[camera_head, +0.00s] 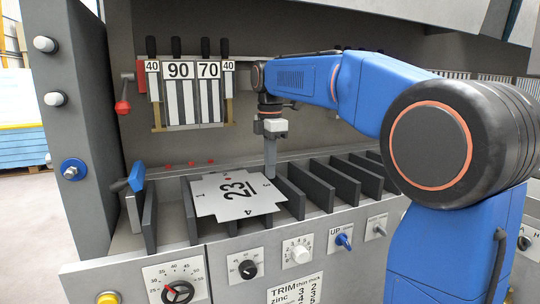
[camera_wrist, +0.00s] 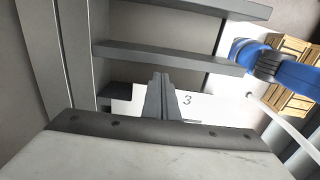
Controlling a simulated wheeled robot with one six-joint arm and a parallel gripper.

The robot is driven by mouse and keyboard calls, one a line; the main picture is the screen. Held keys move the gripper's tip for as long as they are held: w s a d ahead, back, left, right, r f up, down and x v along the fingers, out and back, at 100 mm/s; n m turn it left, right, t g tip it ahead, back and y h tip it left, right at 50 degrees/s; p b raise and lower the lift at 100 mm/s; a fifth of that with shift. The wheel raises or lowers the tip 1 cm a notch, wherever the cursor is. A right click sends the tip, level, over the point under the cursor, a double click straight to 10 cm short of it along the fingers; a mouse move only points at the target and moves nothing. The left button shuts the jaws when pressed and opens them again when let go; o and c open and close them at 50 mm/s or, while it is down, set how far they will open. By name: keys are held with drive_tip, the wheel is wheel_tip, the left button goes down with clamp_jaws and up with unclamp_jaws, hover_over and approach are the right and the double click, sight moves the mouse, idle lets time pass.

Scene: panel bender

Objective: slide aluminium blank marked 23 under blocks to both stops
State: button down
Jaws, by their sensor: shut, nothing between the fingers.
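The aluminium blank marked 23 (camera_head: 215,206) is a pale notched plate with small numbers along its edges. It lies flat across the dark slats in the head view. Its part with a 3 shows in the wrist view (camera_wrist: 205,103). Blocks labelled 40, 90, 70 and 40 (camera_head: 178,98) stand at the machine's back, beyond and above the blank. My gripper (camera_head: 270,174) points down at the blank's back right edge, shut and empty. Its fingers (camera_wrist: 160,100) overlap the blank in the wrist view; contact cannot be told. I cannot clearly pick out the stops.
Upright dark slats (camera_head: 335,182) run along the bed, with gaps between them. A red-knobbed lever (camera_head: 123,107) sits left of the blocks. A blue-topped lever (camera_head: 136,177) stands at the bed's left end. Knobs and switches line the front panel (camera_head: 225,255).

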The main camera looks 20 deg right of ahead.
sight(259, 177)
drive_tip(key=shift+f, duration=0.75)
drive_tip(key=shift+s+a, duration=0.1)
drive_tip(key=shift+a, duration=1.6)
